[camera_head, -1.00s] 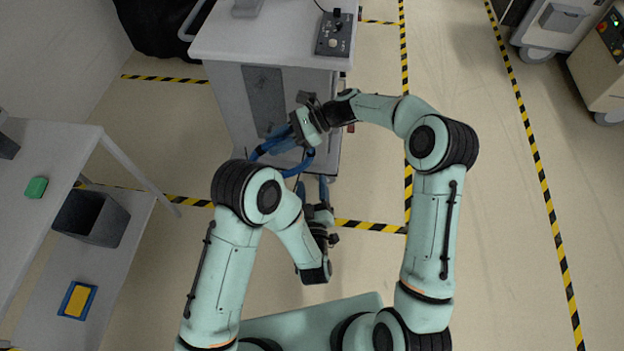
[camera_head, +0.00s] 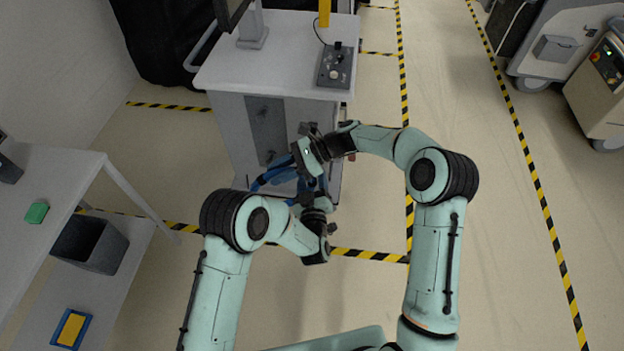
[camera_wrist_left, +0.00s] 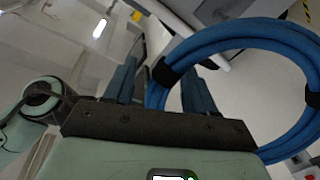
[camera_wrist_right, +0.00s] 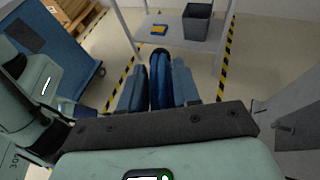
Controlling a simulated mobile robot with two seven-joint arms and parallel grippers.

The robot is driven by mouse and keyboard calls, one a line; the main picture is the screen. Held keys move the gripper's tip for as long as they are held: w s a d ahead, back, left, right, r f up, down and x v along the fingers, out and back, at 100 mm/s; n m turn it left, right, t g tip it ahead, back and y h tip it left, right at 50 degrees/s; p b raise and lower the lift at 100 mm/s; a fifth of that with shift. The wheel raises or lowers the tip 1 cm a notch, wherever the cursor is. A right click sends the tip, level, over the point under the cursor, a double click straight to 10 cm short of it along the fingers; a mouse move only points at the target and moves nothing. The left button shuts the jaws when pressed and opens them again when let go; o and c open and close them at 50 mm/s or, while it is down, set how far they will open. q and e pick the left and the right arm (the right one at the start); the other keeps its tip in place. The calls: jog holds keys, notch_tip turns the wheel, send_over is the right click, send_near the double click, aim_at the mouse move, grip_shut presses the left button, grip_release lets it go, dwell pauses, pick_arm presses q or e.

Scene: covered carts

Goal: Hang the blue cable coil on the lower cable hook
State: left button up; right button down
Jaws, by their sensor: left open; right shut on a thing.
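The blue cable coil (camera_head: 275,178) hangs at the front of the white cart (camera_head: 275,75), partly hidden behind my arms. My right gripper (camera_head: 292,165) is shut on the coil's upper part; the coil (camera_wrist_right: 160,80) stands edge-on between its fingers in the right wrist view. My left gripper (camera_head: 311,188) is open, just below the right one. In the left wrist view, a banded strand of the coil (camera_wrist_left: 240,35) passes between its open fingers (camera_wrist_left: 162,88), but I cannot tell how deep. The lower cable hook is not clearly visible; a small grey fitting (camera_wrist_right: 285,128) shows in the right wrist view.
A control box (camera_head: 335,66) sits on the cart top. A side table (camera_head: 70,165) at the left holds a green block (camera_head: 37,212), with a grey bin (camera_head: 90,243) on its lower shelf. The floor right of my right arm is clear up to the equipment at far right.

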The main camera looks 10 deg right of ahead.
pick_arm(q)
jog(key=shift+c, duration=0.3)
grip_shut()
jog(key=shift+d+r, duration=0.1)
pick_arm(e)
jog(key=c, duration=0.7)
grip_release()
jog(key=shift+c, duration=0.2)
